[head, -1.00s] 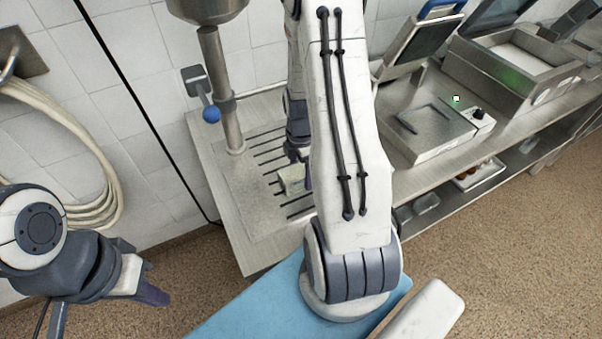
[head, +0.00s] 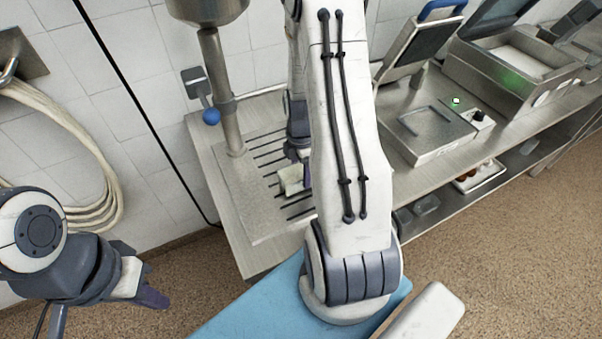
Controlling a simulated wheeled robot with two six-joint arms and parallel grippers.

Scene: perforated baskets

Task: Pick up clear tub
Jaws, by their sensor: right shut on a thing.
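A small pale, see-through tub (head: 291,180) is on or just above the slotted drain area of the steel counter, partly hidden behind my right arm. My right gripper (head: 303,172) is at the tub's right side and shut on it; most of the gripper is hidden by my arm. I cannot tell whether the tub touches the counter. My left gripper (head: 150,290) is at the lower left, over the floor, away from the counter; its finger opening is not clear.
The steel counter (head: 232,205) carries a pipe post (head: 222,95) with a blue-knobbed lever at the left. A flat appliance (head: 437,130) and an open fryer-like unit (head: 515,55) stand to the right. A lower shelf holds containers. A blue surface (head: 250,310) is in front.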

